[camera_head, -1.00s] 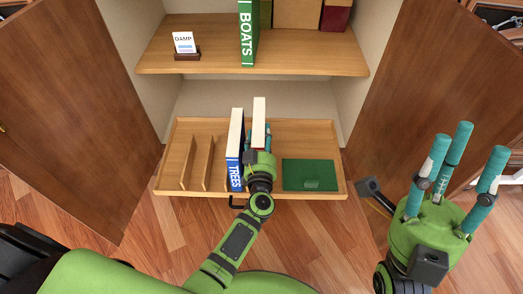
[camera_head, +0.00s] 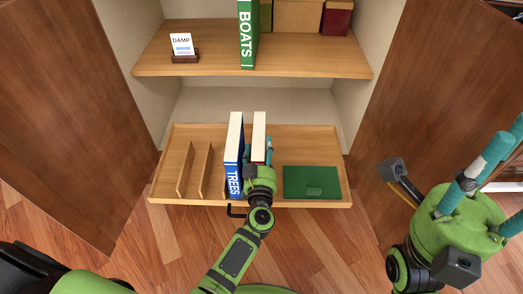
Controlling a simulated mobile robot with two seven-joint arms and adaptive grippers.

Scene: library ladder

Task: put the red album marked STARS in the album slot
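The red album (camera_head: 259,137) stands upright with its white page edge up, just right of the blue TREES album (camera_head: 234,155) in the pulled-out wooden tray (camera_head: 160,188). Only a little of its red cover shows; its spine and any STARS mark are hidden behind my gripper. My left gripper (camera_head: 259,160) has its fingers on both sides of the album and is shut on it. Whether the album's lower edge touches the tray floor is hidden. My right gripper (camera_head: 492,185) is empty, fingers spread, at the far right, away from the tray.
Thin dividers (camera_head: 206,168) stand in the tray's left part with empty gaps between. Open cabinet doors (camera_head: 65,110) flank the tray.

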